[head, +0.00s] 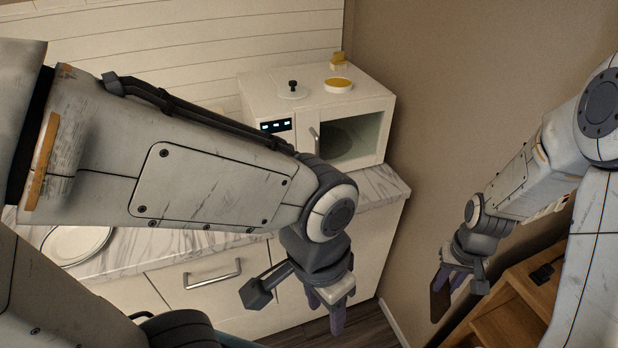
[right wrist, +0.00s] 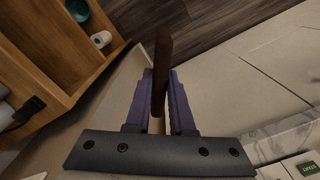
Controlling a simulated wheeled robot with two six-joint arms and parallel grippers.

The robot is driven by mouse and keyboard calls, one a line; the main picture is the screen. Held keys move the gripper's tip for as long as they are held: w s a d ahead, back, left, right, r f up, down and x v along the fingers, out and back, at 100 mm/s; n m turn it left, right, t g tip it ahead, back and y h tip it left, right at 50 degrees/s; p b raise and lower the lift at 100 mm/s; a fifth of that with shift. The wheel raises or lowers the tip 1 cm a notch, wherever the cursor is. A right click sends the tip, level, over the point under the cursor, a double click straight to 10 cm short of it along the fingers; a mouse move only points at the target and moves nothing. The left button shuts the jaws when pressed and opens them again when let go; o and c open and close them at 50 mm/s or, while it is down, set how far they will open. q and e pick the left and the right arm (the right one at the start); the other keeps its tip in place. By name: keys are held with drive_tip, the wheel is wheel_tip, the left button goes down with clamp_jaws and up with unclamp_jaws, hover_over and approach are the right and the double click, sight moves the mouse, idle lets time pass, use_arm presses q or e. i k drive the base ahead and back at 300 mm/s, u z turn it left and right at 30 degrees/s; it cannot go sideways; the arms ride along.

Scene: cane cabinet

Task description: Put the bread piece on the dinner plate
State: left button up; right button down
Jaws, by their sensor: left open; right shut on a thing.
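A flat brown bread piece (head: 439,295) is upright, edge-on, in my right gripper (head: 455,281), which is shut on it in front of the bare wall at the right. In the right wrist view the bread piece (right wrist: 162,62) stands between the purple fingers (right wrist: 160,88). A white plate (head: 74,243), which looks like the dinner plate, lies on the marble counter at the left, partly hidden by my left arm. My left gripper (head: 333,309) is open and empty, pointing down in front of the drawers.
A white microwave (head: 375,113) stands on the counter (head: 375,188), with a black-knobbed lid (head: 292,93), a yellow-topped dish (head: 338,84) and a yellow block (head: 338,61) on top. A wooden shelf (head: 508,322) stands at the lower right. The wall closes the right side.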

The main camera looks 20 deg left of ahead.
sight(80, 245)
drive_tip(key=z, duration=2.2)
drive_tip(key=k, duration=2.85)
drive_tip(key=u, duration=2.2)
drive_tip(key=i, duration=0.5)
